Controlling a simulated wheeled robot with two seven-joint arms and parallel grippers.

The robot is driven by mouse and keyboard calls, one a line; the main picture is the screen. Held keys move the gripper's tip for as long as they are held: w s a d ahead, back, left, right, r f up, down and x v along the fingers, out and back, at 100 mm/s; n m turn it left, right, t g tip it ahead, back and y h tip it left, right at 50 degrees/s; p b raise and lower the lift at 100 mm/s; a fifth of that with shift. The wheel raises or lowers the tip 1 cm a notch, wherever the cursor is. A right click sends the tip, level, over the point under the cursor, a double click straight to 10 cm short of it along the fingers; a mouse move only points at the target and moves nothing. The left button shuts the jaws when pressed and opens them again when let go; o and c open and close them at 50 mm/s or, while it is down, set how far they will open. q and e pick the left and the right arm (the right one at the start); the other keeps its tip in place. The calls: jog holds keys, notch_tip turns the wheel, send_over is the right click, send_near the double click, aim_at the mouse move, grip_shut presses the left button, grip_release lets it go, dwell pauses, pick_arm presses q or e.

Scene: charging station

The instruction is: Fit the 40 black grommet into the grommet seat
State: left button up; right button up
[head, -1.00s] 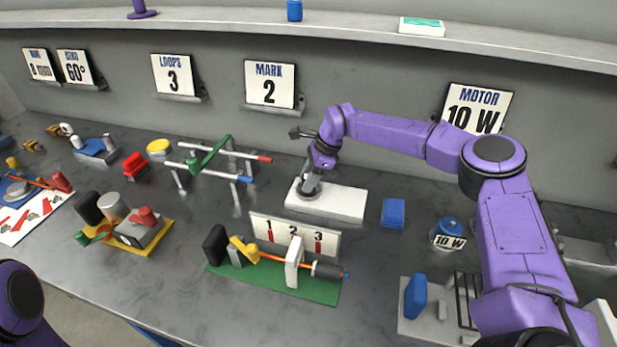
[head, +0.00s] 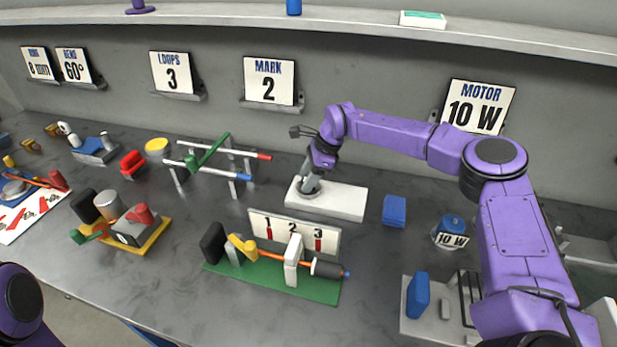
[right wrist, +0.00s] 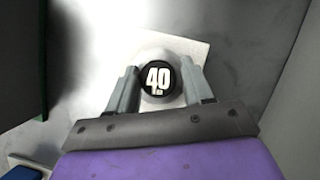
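The black grommet marked 40 (right wrist: 158,78) shows end-on in the right wrist view, between the two grey fingers of my right gripper (right wrist: 160,82). The fingers appear to press on it from both sides. Behind it is a pale rounded form over a white block (right wrist: 185,47). In the head view my right gripper (head: 309,184) points down at the left part of this white block (head: 345,201), at a round grey base with a dark rim (head: 309,189), likely the grommet seat. Whether the grommet is inside the seat cannot be told. My left gripper is out of view.
A blue block (head: 394,210) and a round "10 W" motor (head: 451,232) stand right of the white block. In front is a green-based fixture (head: 300,283) with a 1-2-3 panel. A rail rack (head: 215,165) stands left.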

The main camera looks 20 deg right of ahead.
jog(key=shift+s+a+f, duration=0.2)
jog(key=shift+s+f, duration=0.3)
jog(key=shift+f, duration=0.3)
jog(key=w+b+v, duration=0.1)
jog(key=v, duration=1)
jog(key=shift+r, duration=0.55)
